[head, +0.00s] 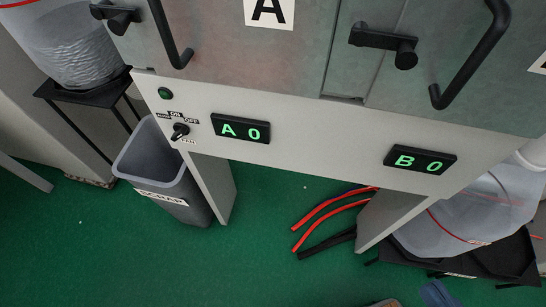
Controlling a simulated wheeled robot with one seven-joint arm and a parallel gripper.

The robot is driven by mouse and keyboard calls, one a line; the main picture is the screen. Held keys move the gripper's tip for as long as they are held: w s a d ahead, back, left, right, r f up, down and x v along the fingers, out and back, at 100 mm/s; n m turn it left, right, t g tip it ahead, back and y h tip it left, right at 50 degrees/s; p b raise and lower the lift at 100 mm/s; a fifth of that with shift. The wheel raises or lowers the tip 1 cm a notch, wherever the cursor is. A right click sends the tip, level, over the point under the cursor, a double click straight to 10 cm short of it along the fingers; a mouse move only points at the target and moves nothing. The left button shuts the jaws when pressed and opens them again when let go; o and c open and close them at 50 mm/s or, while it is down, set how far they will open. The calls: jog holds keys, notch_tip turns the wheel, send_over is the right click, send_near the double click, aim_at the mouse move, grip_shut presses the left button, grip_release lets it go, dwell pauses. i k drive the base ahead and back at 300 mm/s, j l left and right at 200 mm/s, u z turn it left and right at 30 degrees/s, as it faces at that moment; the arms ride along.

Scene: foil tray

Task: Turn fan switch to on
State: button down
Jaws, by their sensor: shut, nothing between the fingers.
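The fan switch (180,131) is a small black rotary knob with a light mark on it, on the left part of the pale panel (320,155). Small labels surround it. "ON" is readable above it and "OFF" above right; the label below looks like "FAN". The knob looks turned at a slant, but which label it points to is too small to tell. Nothing touches the knob. My gripper is not in view.
A green round button or lamp (165,93) sits above the switch. Displays A 0 (240,129) and B 0 (420,159) are to its right. Black handles (470,60) and latches stick out above. A grey bin (165,175) stands below. The space before the switch looks clear.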

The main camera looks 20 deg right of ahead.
aim_at(181, 130)
jog(key=k+j+u, duration=0.1)
jog(key=j+u, duration=0.25)
jog(key=j, duration=0.2)
jog(key=j+u, duration=0.4)
jog(key=j, duration=0.1)
